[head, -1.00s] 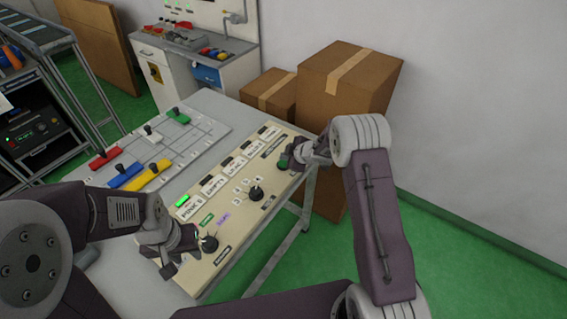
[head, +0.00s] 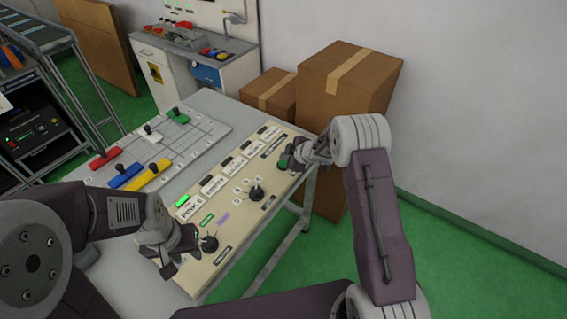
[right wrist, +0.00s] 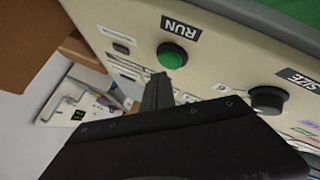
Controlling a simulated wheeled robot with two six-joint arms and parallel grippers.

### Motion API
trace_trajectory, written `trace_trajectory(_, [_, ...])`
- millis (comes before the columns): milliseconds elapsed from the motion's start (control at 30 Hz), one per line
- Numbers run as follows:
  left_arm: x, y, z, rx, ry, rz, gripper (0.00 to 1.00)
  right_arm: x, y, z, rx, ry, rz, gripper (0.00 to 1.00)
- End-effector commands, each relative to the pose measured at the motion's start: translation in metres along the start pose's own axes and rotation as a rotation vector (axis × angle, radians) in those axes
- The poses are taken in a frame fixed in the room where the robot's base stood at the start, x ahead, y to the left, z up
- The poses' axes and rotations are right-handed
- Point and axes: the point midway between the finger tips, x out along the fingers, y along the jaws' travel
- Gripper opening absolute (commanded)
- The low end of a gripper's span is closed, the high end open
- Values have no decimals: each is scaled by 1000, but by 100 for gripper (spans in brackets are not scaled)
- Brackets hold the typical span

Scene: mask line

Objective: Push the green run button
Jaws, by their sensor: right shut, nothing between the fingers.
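The green run button (head: 283,163) is on the far right end of the beige control panel (head: 228,246). In the right wrist view the round green button (right wrist: 172,56) sits below a black RUN label (right wrist: 180,27). My right gripper (head: 296,153) is at the button. In the right wrist view its shut, empty fingertips (right wrist: 158,88) overlap the lower edge of the button; I cannot tell whether they touch it. My left gripper (head: 170,262) is over the near left end of the panel, beside a black knob (head: 208,243); its finger gap is not clear.
A second black knob (head: 256,193), the SIZE knob (right wrist: 268,99) and a lit green lamp (head: 182,200) are on the panel. A grey grid board (head: 205,130) with coloured handled pieces lies behind. Cardboard boxes (head: 345,85) stand behind the right arm.

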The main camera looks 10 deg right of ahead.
Motion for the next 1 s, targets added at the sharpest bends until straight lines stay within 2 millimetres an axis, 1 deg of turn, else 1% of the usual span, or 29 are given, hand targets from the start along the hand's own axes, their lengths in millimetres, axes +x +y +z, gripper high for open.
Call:
trace_trajectory(333, [5, 0, 1, 0, 0, 0, 36, 6, -5, 5, 0, 0, -1, 0])
trace_trajectory(1000, [8, 0, 1, 0, 0, 0, 36, 9, -6, 6, 0, 0, 0, 0])
